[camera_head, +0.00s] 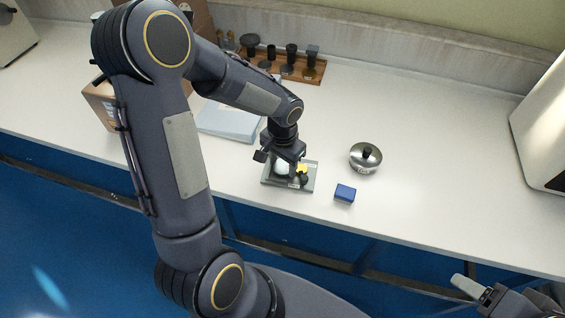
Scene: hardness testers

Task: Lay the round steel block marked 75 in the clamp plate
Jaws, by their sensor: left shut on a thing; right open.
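The grey rectangular clamp plate (308,184) lies near the front edge of the bench, with a small dark knob on it. My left gripper (289,169) is directly over it, pointing down, shut on a pale round piece (282,169) that looks like the steel block. The piece is low at the plate; I cannot tell whether it touches it. The gripper hides part of it, and no number is readable. A small yellow patch shows beside the fingers. My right gripper (472,289) is open at the lower right, away from the plate, partly cut off by the frame.
A round steel object with a black knob (365,158) and a small blue box (345,193) stand right of the plate. A white machine (543,125) stands at right. The bench between is clear.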

